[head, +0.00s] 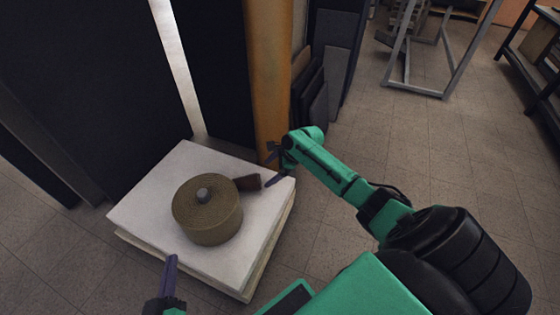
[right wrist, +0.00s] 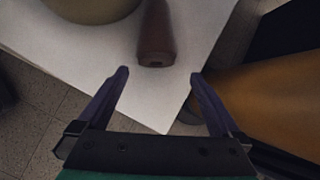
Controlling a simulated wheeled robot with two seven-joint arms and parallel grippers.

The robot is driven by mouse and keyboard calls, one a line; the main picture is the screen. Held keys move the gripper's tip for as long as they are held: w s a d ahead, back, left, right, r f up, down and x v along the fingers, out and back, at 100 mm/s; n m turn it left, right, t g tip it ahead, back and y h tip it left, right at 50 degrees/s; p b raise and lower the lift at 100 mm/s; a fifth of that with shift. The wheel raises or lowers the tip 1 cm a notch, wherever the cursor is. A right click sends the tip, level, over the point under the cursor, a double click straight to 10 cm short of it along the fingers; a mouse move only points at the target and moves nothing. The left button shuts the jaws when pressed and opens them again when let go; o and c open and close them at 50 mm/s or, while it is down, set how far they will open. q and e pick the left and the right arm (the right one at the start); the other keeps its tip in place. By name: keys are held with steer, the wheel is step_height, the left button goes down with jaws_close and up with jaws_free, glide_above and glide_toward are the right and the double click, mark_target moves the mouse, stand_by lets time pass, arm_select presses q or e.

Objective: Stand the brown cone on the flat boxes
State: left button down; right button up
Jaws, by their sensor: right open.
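The brown cone (head: 247,183) lies on its side on the white top of the flat boxes (head: 150,205), close to their right corner. Its narrower part points towards the round olive tin, and its wide end faces my right gripper. In the right wrist view the cone (right wrist: 155,35) lies ahead of the fingertips, roughly between their lines and apart from them. My right gripper (head: 274,166) is open and empty at the right corner of the boxes. My left gripper (head: 172,262) is at the near edge of the boxes; only one finger shows clearly.
A round olive tin (head: 212,222) with a grey knob stands on the boxes beside the cone. An orange-brown post (head: 270,80) rises just behind my right gripper. Dark panels (head: 90,80) stand behind the boxes.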

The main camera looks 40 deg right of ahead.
arm_select(q)
steer(key=s+f+g+p, duration=0.3)
steer(key=s, duration=0.2)
steer(key=shift+s+d+p, duration=0.15)
steer(key=shift+s+p, duration=0.15)
steer(key=shift+s, duration=0.1)
arm_select(e)
steer(key=v, duration=0.6)
